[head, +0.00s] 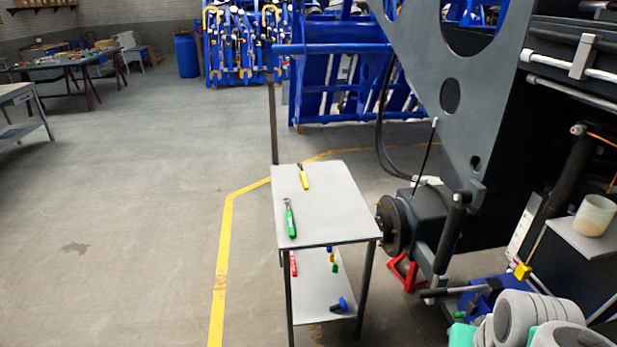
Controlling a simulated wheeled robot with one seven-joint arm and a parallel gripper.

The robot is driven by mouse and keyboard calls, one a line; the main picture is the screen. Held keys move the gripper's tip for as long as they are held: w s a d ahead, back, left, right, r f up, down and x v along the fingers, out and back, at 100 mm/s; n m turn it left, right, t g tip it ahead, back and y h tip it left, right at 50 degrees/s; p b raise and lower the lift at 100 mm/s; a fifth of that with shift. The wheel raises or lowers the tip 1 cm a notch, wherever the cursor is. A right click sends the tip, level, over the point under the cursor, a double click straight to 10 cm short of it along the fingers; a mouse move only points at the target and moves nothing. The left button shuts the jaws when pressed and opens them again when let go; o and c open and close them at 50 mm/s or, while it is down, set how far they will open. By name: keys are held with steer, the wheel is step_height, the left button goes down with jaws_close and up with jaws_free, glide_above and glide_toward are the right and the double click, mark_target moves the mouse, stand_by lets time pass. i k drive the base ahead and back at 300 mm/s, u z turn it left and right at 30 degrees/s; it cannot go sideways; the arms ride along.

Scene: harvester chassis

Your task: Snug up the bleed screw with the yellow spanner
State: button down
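The yellow spanner (304,177) lies on the grey top of a small two-level table, near its far edge. It lies lengthwise, with its dark metal end pointing away from me. I cannot make out the bleed screw; it is too small or hidden on the chassis (458,155) at the right. My grey and white arm links show in the bottom right corner. My gripper's fingers do not show, and nothing touches the spanner.
A green-handled tool (290,218) lies on the same table top (335,222). A red tool (293,264) and small blue, yellow and green items lie on the lower shelf. A wheel hub (393,226) and red stand (405,272) are close right. Floor left is clear.

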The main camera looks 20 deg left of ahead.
mark_target(303, 180)
steer(key=u, duration=0.45)
steer(key=i, duration=0.45)
steer(key=u, duration=1.2)
steer(key=i, duration=1.35)
steer(key=u, duration=0.65)
steer(key=i, duration=1.35)
steer(key=z, duration=0.15)
